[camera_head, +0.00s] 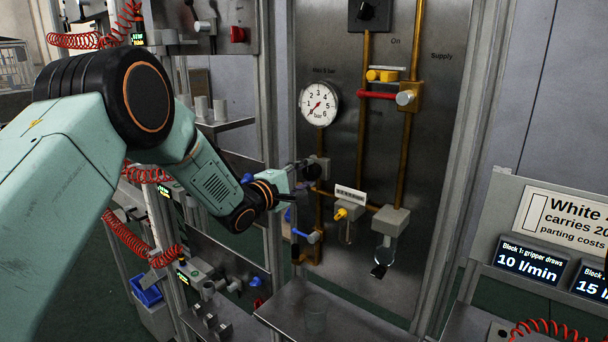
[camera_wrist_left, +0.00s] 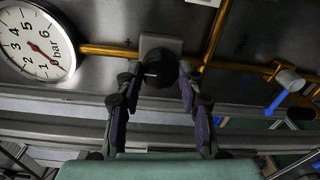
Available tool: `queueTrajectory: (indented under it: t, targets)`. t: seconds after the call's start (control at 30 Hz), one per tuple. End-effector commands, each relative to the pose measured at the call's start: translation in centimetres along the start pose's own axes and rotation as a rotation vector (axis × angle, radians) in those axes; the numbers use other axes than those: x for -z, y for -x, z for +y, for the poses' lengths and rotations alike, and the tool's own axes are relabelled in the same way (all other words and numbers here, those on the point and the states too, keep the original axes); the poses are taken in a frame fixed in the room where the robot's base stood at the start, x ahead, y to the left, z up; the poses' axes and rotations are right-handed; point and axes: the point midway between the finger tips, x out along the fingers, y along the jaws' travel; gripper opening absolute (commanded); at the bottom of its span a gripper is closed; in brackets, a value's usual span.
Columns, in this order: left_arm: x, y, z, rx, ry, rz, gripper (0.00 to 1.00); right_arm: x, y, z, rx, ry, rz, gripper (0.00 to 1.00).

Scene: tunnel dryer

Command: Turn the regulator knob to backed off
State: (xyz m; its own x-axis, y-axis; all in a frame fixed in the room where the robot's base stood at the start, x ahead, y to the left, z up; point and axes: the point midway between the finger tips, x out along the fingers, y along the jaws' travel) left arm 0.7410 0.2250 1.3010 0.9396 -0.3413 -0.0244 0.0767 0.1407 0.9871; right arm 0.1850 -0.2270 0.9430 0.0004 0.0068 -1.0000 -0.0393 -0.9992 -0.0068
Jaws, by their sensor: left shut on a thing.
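The regulator knob (camera_wrist_left: 160,68) is black and round, with a short pale mark on its face. The gauge also shows in the left wrist view (camera_wrist_left: 36,42), with a red needle toward the low end. My right gripper is not in view.
A red-handled valve (camera_head: 376,95) and yellow part (camera_head: 382,75) are on the pipes up right. A blue lever (camera_head: 303,234) hangs just below my gripper. A yellow-tipped fitting (camera_head: 341,214) and grey filter (camera_head: 390,222) are to the right. A steel shelf (camera_head: 350,322) juts out below.

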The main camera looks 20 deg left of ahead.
Motion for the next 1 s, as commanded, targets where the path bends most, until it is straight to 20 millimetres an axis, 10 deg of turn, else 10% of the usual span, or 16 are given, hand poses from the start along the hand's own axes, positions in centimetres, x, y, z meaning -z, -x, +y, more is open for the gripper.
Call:
queueTrajectory:
  t: [0.47, 0.5, 1.0]
  targets:
    - [0.0, -0.03, 0.1, -0.003, 0.015, -0.001, 0.07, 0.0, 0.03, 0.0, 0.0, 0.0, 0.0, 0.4]
    - [0.0, -0.03, 0.1, -0.003, 0.015, -0.001, 0.4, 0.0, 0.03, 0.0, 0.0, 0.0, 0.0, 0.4]
    - [0.0, -0.01, 0.03, -0.001, 0.013, -0.001, 0.61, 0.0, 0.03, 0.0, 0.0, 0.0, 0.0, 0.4]
